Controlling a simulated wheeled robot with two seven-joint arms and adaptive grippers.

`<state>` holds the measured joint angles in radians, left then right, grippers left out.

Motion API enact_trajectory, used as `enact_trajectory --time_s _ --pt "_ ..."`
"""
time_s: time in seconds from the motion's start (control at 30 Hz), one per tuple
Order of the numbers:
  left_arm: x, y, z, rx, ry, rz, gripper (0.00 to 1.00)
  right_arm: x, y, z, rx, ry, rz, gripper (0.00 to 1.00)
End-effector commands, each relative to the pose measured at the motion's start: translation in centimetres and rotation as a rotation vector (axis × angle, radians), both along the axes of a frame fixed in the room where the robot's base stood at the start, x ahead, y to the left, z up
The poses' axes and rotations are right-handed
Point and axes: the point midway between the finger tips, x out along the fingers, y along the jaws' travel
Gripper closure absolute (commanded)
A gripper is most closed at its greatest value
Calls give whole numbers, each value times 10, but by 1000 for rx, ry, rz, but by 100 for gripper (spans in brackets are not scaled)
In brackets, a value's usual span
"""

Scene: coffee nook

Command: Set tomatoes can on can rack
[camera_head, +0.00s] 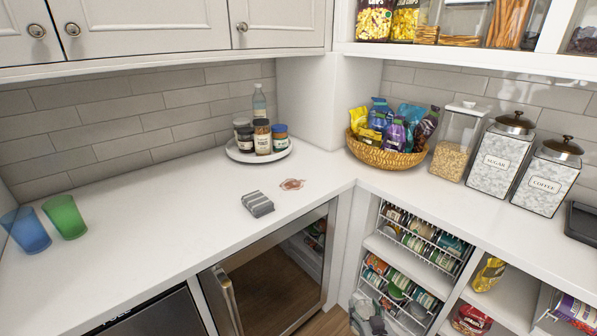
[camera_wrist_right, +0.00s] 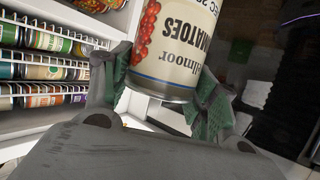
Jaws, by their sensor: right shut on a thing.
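In the right wrist view, the tomatoes can (camera_wrist_right: 175,45), with a cream label and red tomatoes printed on it, is between the green-padded fingers of my right gripper (camera_wrist_right: 163,88). The gripper is shut on it and the can appears tilted in the picture. In the head view my right gripper (camera_head: 370,312) is at the bottom edge, in front of the lower shelf; I cannot make out the can there. White wire can racks (camera_head: 457,256) filled with cans stand on the shelves under the right counter. A rack (camera_wrist_right: 45,50) also shows at left in the wrist view. My left gripper is not in view.
The shelf divider (camera_head: 459,290) stands right of the racks, with a yellow bag (camera_head: 489,273) and a red package (camera_head: 471,320) beyond it. A glass-door fridge (camera_head: 270,285) is to the left. The counter (camera_head: 170,215) above has a snack basket (camera_head: 385,158) and canisters.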

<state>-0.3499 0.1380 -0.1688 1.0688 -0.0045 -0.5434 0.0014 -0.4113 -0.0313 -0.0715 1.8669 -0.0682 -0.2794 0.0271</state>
Motion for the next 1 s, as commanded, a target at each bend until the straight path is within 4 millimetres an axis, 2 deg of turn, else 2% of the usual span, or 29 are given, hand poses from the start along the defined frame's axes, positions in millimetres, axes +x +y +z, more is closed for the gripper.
enact_trajectory --time_s 0.03,0.6,0.8,1.0 --pt "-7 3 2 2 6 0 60 -1 0 16 0 -3 -2 76" --pt "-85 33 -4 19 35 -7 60 -15 -7 131 -11 -3 -33 76" --pt "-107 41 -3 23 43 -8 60 -20 -10 160 -13 -4 -44 76" --pt "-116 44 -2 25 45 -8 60 -23 -11 171 -14 -2 -50 76"
